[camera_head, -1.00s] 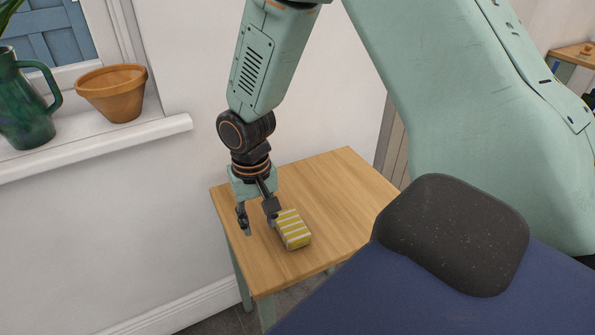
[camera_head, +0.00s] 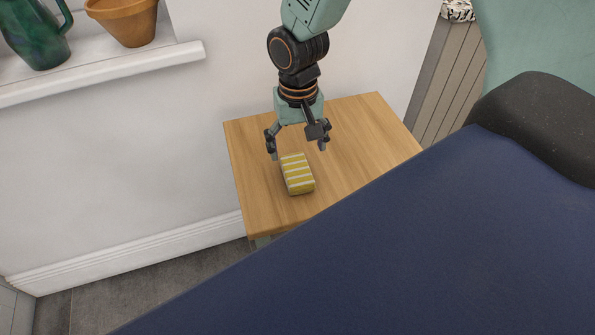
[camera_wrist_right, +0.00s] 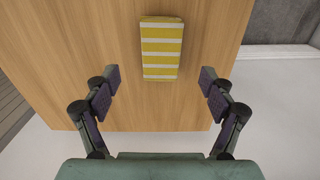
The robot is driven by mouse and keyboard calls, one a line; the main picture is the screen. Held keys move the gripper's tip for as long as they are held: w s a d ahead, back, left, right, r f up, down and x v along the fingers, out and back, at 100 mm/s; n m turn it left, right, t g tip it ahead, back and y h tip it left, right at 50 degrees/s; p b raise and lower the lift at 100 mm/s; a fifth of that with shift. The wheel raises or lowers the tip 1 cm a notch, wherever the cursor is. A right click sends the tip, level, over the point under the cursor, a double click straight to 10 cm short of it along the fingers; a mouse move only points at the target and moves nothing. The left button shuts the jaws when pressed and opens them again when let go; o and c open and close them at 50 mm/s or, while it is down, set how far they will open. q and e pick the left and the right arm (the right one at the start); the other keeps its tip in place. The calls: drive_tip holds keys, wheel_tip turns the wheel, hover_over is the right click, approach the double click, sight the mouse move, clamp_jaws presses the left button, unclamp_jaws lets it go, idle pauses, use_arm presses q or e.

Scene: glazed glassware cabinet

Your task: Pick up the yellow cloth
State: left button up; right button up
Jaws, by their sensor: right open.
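The yellow cloth (camera_head: 297,175) is a folded block with white stripes, lying on a small wooden table (camera_head: 360,150). It also shows in the right wrist view (camera_wrist_right: 162,50), at the top centre, ahead of the fingertips and roughly centred between them. My right gripper (camera_head: 297,150) is open and empty above the table, just behind the cloth in the head view. Its spread fingers also show in the right wrist view (camera_wrist_right: 160,80), one on each side of the cloth's line and apart from it. My left gripper is not in view.
A windowsill (camera_head: 110,73) with a green jug (camera_head: 35,35) and a terracotta pot (camera_head: 127,22) is at the upper left. A white wall stands behind the table. The tabletop around the cloth is clear.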

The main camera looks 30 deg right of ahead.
sight(297, 171)
drive_tip(key=shift+a, duration=0.2)
drive_tip(key=shift+f, duration=0.4)
drive_tip(key=f, duration=0.1)
drive_tip(key=f+b, duration=0.1)
drive_tip(key=shift+d+f, duration=0.35)
drive_tip(key=shift+d, duration=0.05)
drive_tip(key=f, duration=0.2)
drive_tip(key=a+f+b, duration=0.1)
drive_tip(key=f, duration=0.1)
drive_tip(key=shift+s, duration=0.1)
drive_tip(key=shift+d+f, duration=0.3)
drive_tip(key=shift+a+r, duration=0.15)
drive_tip(key=shift+a, duration=0.05)
drive_tip(key=c, duration=0.3)
drive_tip(key=shift+d, duration=0.1)
drive_tip(key=c, duration=0.9)
